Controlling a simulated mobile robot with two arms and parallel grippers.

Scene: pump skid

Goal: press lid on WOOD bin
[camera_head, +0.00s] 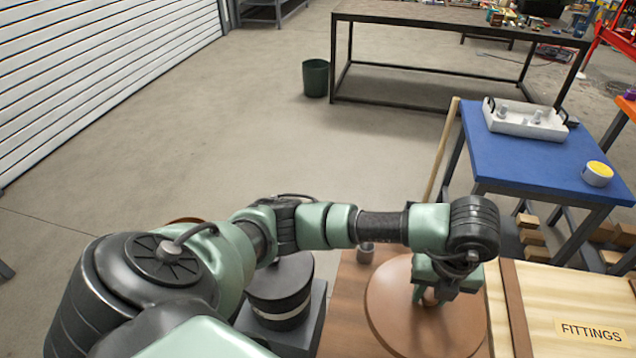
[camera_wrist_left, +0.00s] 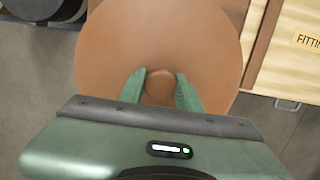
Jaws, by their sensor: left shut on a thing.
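A round brown lid (camera_head: 392,312) with a small knob lies below my left gripper (camera_head: 430,294) in the head view. The lid also fills the upper middle of the left wrist view (camera_wrist_left: 160,38). The two green fingers of my left gripper (camera_wrist_left: 160,90) are shut on the lid's knob (camera_wrist_left: 159,84), one on each side. The WOOD label is not visible, and the lid hides whatever is directly under it. I cannot tell whether the lid is seated on a bin. My right gripper is not in view.
A wooden crate labelled FITTINGS (camera_head: 560,285) stands close right of the lid. A black cylinder (camera_head: 280,285) is to the left. A blue table (camera_head: 530,165) holds a white tray (camera_head: 522,122) and a yellow-topped tin (camera_head: 597,174). The floor beyond is open.

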